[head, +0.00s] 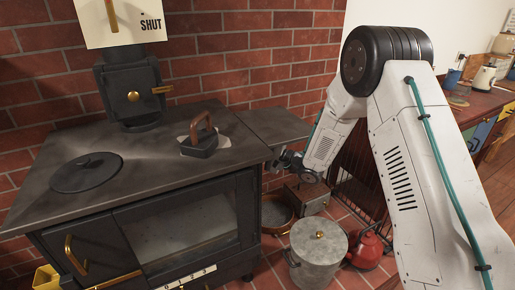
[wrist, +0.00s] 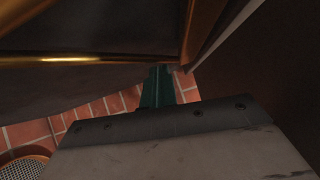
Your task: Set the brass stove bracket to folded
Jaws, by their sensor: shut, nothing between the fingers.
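The stove's grey side shelf (head: 265,124) sticks out level to the right of the black stove top (head: 130,150). The brass bracket (wrist: 90,59) shows close up in the wrist view as a bright bar across the upper left, with a second brass-toned edge rising beside its right end. In the head view I cannot make the bracket out. My gripper (head: 279,162) is below the shelf, beside the stove's right side. In the wrist view its teal fingers (wrist: 158,80) are shut and empty, with tips by the bar's right end. I cannot tell whether they touch it.
A dark wire rack (head: 349,190) is behind my arm. A flat iron (head: 200,140) sits on the stove.

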